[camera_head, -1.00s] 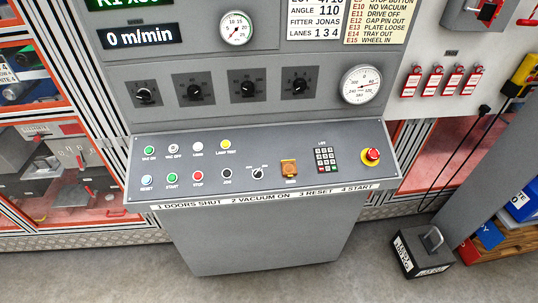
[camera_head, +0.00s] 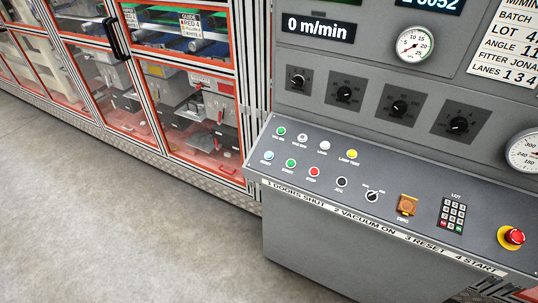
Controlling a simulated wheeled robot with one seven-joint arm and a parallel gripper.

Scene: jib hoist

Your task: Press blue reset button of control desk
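The control desk (camera_head: 330,205) stands at the right of the head view, with a sloped grey panel of buttons. The blue reset button (camera_head: 269,156) is at the panel's left end, in the lower row. The green start button (camera_head: 291,163) and the red stop button (camera_head: 314,172) are to its right. Above it is a green button (camera_head: 281,131) in the upper row. My gripper is not in view.
An emergency stop (camera_head: 511,237), a keypad (camera_head: 452,214) and an orange zero switch (camera_head: 407,204) sit on the panel's right. A glazed orange-framed enclosure (camera_head: 205,110) runs along the left. The grey floor (camera_head: 110,210) in front of it is clear.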

